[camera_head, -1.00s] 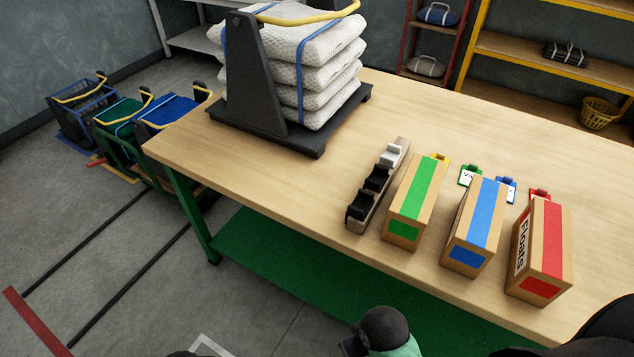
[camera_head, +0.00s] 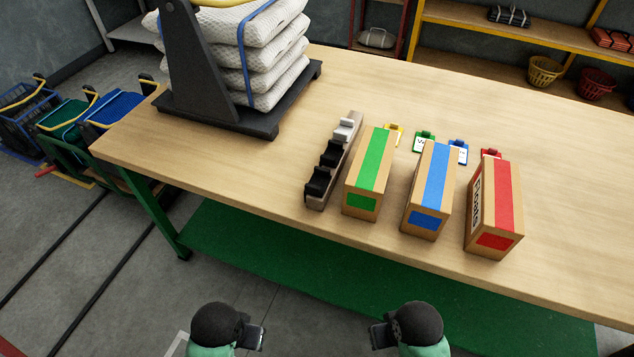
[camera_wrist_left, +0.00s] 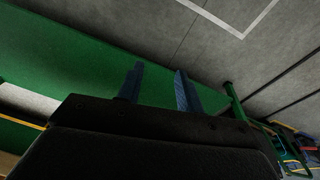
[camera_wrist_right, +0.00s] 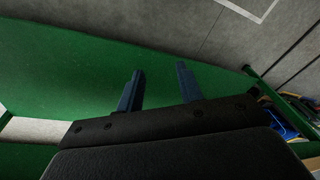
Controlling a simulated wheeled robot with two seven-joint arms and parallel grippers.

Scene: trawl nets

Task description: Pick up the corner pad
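A narrow rack (camera_head: 313,199) on the table holds a row of small corner-shaped pads. Two look black, a near black pad (camera_head: 319,181) and a middle black pad (camera_head: 331,154), and the far pad (camera_head: 344,130) is pale grey. My left gripper (camera_head: 257,338) and right gripper (camera_head: 376,337) are low in the head view, in front of the table and well apart from the rack. The left wrist view shows the left fingers (camera_wrist_left: 158,88) apart and empty. The right wrist view shows the right fingers (camera_wrist_right: 160,86) apart and empty.
Green (camera_head: 370,170), blue (camera_head: 431,190) and red (camera_head: 494,207) striped boxes stand right of the rack, with small coloured tags behind. A dark stand (camera_head: 265,126) with stacked white sacks (camera_head: 270,60) is at the back left. The table (camera_head: 250,175) is clear left of the rack.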

